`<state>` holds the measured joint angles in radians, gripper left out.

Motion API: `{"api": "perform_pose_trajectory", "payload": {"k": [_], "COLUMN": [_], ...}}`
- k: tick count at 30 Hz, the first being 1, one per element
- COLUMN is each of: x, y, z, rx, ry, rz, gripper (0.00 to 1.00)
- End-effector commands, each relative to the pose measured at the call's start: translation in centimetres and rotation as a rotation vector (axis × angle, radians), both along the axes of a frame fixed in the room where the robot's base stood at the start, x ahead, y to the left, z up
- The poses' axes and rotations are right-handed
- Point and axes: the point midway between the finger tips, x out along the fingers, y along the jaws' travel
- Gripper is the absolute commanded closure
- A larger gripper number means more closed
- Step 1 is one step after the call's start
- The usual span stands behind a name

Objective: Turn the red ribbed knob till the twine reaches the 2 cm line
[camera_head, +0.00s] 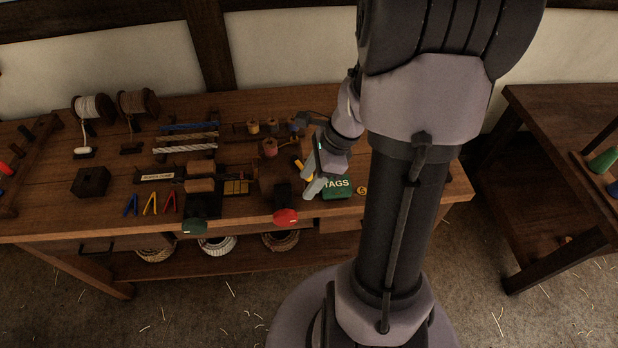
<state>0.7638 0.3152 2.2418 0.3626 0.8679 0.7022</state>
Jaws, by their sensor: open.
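The red knob (286,217) sits at the front edge of the workbench, on the front of a dark block (284,196). Its ribs are too small to make out. My gripper (310,187) is open, just above and to the right of the red knob, beside the green TAGS box. It looks empty and apart from the knob. The 2 cm line and the twine's end cannot be made out in this view. My arm hides part of the bench to the right.
The green TAGS box (338,188) stands close to my gripper on the right. Spools (139,103), coloured rope lengths and small clips (130,205) cover the bench. Baskets (217,245) stand on the shelf below.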

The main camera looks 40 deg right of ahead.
Motion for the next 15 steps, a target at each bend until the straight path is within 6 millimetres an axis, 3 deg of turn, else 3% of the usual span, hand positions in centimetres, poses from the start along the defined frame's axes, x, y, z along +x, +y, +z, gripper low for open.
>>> {"api": "perform_pose_trajectory", "payload": {"k": [6, 11, 15], "x": [1.4, 0.9, 0.7], "y": [0.7, 1.0, 1.2], "z": [2.3, 1.1, -1.0], "rx": [0.028, 0.01, 0.002], "ry": [-0.026, -0.007, 0.003], "rz": [0.004, 0.001, 0.0], "gripper": [0.56, 0.56, 0.56]}}
